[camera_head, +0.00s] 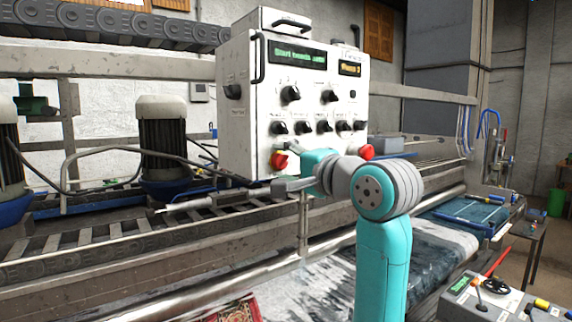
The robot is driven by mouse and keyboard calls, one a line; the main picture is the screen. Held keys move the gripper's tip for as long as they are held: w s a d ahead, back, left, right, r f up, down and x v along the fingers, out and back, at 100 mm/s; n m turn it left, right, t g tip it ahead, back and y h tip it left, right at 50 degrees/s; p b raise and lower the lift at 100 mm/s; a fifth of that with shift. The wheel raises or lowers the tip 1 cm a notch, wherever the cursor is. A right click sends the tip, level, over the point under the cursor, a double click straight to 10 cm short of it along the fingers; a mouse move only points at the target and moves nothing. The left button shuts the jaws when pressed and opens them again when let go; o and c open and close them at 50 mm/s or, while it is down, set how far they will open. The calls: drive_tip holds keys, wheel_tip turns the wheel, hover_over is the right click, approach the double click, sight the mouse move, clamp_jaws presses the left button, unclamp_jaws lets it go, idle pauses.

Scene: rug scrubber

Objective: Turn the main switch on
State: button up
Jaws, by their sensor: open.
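The white control box (245,125) stands on the machine's rail in the middle of the view. Its front carries several black rotary knobs, among them a large one at upper left (290,94). A red knob (280,160) is at the lower left of the front, and another red control (366,152) is at the lower right. A black switch (232,91) is on the box's left side. I cannot read which one is the main switch. My gripper (283,186) is open, just below the left red knob in the picture; any contact is unclear. My wrist hides part of the lower front.
Two lit displays (297,55) (349,69) show on the box. A grey motor (162,130) and a chain conveyor (120,248) are at left. A small control panel (490,300) is at lower right.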

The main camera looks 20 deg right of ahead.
drive_tip(key=v, duration=1.2)
